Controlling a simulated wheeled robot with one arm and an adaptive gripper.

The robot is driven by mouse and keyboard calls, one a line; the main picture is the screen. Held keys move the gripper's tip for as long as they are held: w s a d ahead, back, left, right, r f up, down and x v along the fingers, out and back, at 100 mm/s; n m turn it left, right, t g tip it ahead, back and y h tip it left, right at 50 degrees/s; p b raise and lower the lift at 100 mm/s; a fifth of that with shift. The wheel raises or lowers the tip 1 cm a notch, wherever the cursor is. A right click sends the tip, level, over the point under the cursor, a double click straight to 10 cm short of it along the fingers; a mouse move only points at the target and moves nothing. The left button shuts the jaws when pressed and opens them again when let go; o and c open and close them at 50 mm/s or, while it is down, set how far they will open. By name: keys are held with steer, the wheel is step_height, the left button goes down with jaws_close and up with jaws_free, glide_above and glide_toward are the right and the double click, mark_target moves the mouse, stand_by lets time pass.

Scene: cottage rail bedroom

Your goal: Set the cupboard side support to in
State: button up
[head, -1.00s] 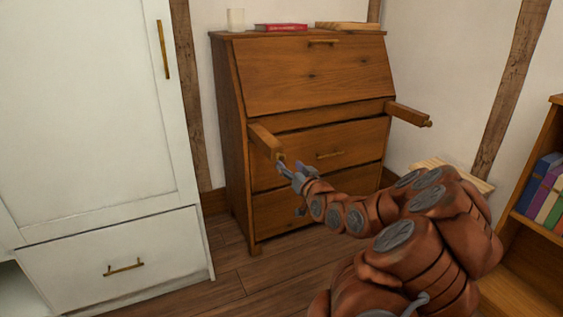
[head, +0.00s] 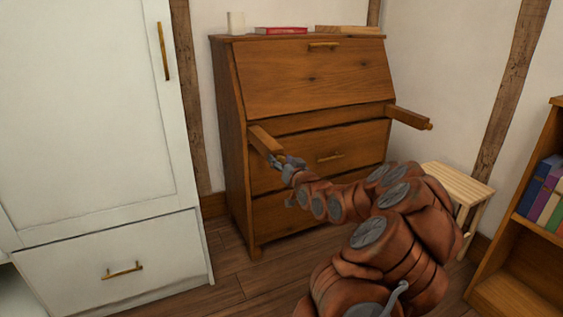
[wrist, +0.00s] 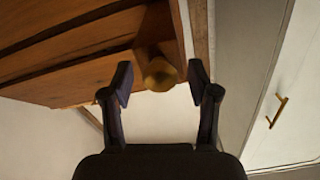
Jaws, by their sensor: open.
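The bureau (head: 310,75) has two wooden support bars sticking out of its front, below the closed slanted lid. The cupboard-side support (head: 264,139) is the left one, nearer the white cupboard (head: 90,100). The other support (head: 409,117) is out on the right. My gripper (head: 275,161) is at the front end of the left support and partly hides it. In the wrist view a round brass-coloured knob (wrist: 160,75) on the support's end lies between the two spread fingers, with gaps on both sides. My gripper is open and holds nothing.
A small wooden stool (head: 458,182) stands right of the bureau, behind my arm. A bookshelf (head: 520,240) is at the right edge. A candle (head: 236,22) and a red book (head: 281,30) lie on the bureau top. Floor (head: 235,262) is clear before the bureau.

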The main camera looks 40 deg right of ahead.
jaws_close()
stand_by(0.4)
